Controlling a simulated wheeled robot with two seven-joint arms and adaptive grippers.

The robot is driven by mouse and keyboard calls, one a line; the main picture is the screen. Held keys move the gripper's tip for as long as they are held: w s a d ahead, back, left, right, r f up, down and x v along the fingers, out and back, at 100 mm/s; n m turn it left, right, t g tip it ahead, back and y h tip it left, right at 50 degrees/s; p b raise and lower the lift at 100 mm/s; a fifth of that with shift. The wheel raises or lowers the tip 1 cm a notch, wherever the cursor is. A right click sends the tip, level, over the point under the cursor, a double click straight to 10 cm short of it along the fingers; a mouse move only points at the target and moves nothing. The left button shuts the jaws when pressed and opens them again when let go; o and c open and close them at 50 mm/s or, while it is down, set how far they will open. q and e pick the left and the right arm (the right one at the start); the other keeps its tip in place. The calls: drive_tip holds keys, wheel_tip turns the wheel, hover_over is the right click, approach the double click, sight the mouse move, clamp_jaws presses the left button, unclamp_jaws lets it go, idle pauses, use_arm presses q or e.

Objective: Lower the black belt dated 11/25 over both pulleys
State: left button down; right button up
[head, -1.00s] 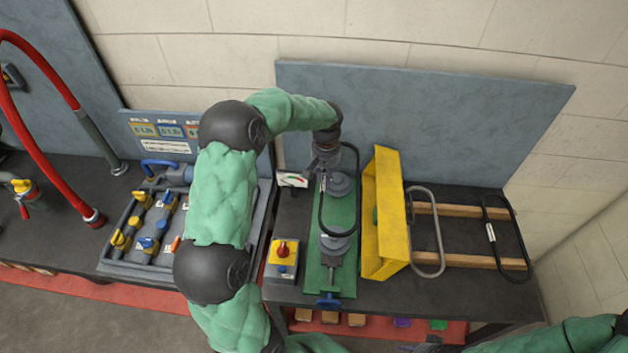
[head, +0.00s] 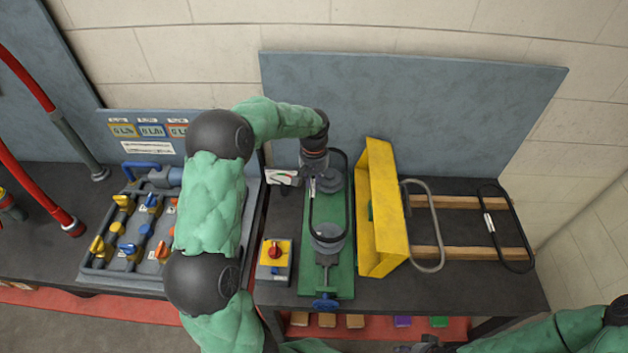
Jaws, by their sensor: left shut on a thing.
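My left gripper (head: 313,186) is shut on a black belt (head: 347,205), near the back left of the loop. The belt is a long loop above the green base plate (head: 343,285). Two grey pulleys stand on that plate, the back pulley (head: 333,181) and the front pulley (head: 328,240). From above, the loop's outline surrounds much of both pulleys. I cannot tell whether it touches them or sits in their grooves. The date on its tag is not readable. My right arm is at the bottom right; its gripper (head: 428,347) is mostly cut off.
A yellow guard (head: 380,210) stands close right of the pulleys. A grey belt (head: 432,240) and another black belt (head: 517,235) with a white tag lie over wooden bars at the right. A red knob box (head: 275,262) is left of the plate, a blue handle (head: 325,303) in front.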

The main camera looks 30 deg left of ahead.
use_arm(q)
drive_tip(key=shift+f+b, duration=2.35)
drive_tip(key=shift+f, duration=1.65)
drive_tip(key=c, duration=1.1)
unclamp_jaws()
drive_tip(key=shift+o, duration=0.2)
drive_tip(key=shift+r, duration=0.1)
wheel_tip(320, 180, up, 12)
drive_tip(key=shift+f, duration=0.1)
